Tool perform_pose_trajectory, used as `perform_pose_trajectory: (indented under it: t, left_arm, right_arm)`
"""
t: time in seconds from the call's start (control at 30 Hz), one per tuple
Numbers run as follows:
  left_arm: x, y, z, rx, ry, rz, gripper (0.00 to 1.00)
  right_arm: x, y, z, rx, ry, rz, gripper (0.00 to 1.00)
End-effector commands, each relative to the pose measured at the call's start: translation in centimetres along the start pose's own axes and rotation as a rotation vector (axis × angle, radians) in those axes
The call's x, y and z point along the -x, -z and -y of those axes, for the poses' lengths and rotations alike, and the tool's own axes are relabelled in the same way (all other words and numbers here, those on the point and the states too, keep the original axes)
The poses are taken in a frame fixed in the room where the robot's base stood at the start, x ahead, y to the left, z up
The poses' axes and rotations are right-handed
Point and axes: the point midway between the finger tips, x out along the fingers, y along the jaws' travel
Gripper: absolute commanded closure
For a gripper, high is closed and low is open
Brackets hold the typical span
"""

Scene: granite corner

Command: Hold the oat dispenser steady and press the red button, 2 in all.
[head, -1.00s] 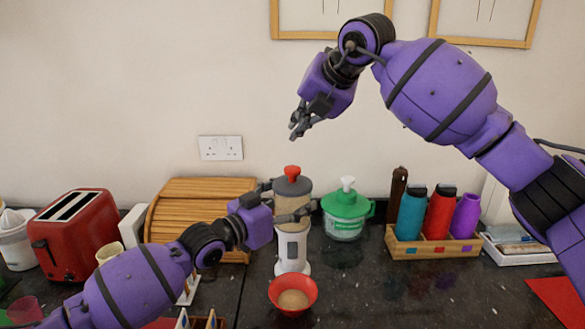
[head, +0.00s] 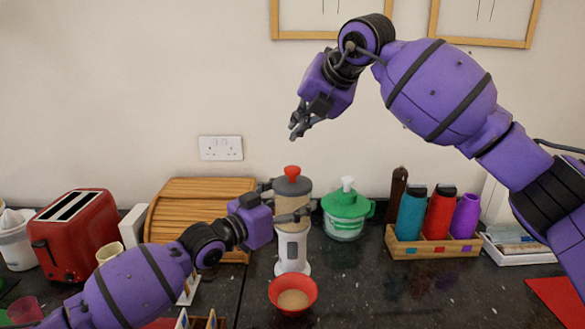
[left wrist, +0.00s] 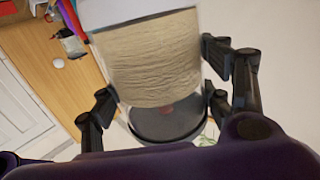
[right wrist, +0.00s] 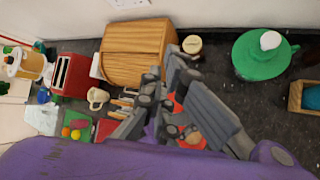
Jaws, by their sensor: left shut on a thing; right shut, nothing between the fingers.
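The oat dispenser (head: 292,243) stands upright on the dark counter, with a grey lid and a red button (head: 292,171) on top. Tan oats fill its clear upper part, which also shows in the left wrist view (left wrist: 152,60). My left gripper (head: 289,201) is shut around that upper part from the left. A red bowl (head: 274,294) holding some oats sits at the dispenser's foot. My right gripper (head: 295,131) is shut and empty, in the air above the red button and clear of it. In the right wrist view, its fingers hide much of the middle.
A green-lidded container (head: 346,205) stands close right of the dispenser. A wooden crate (head: 400,247) of bottles is farther right. A wooden bread bin (head: 185,205) and a red toaster (head: 65,245) stand to the left. The counter right of the bowl is clear.

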Motion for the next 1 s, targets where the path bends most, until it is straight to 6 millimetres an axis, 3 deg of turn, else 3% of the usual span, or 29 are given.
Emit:
perform_pose_trajectory:
  t: [0.73,1.0]
  left_arm:
    - [0.0,0.0,0.0,0.0,0.0,0.0,0.82]
    - [0.0,0.0,0.0,0.0,0.0,0.0,0.82]
  right_arm:
    - [0.0,0.0,0.0,0.0,0.0,0.0,1.0]
    - [2.6,-1.9,-2.0,0.001,-0.002,0.001,1.0]
